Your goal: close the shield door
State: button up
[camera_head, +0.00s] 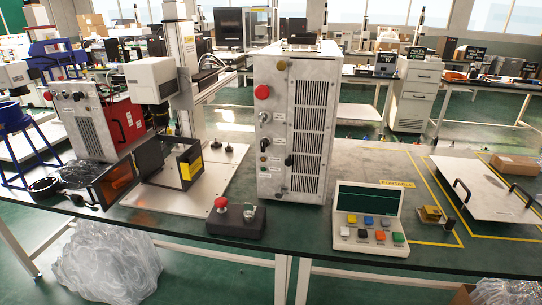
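The shield door looks to be the amber see-through panel in a dark frame (113,183) at the left of the bench. It stands swung out toward the front left, at an angle to the dark shield housing (189,166), so it is open. My gripper is not in view.
A red-button box (236,219) stands in front of the base plate. A grey cabinet (297,125) stands to its right. A keypad console (369,217) and a white plate with handles (484,188) are further right. Dark, shiny clutter (75,175) lies behind the door.

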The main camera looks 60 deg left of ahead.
aim_at(120, 178)
jog(key=k+j+u, duration=0.1)
jog(key=u, duration=0.35)
jog(key=j+u, duration=0.2)
jog(key=u, duration=0.2)
jog(key=k+j+u, duration=0.15)
jog(key=j+u, duration=0.2)
jog(key=j, duration=0.45)
jog(key=j+u, duration=0.35)
jog(key=j, duration=2.35)
jog(key=i+j, duration=0.15)
jog(key=j, duration=0.2)
jog(key=u, duration=0.05)
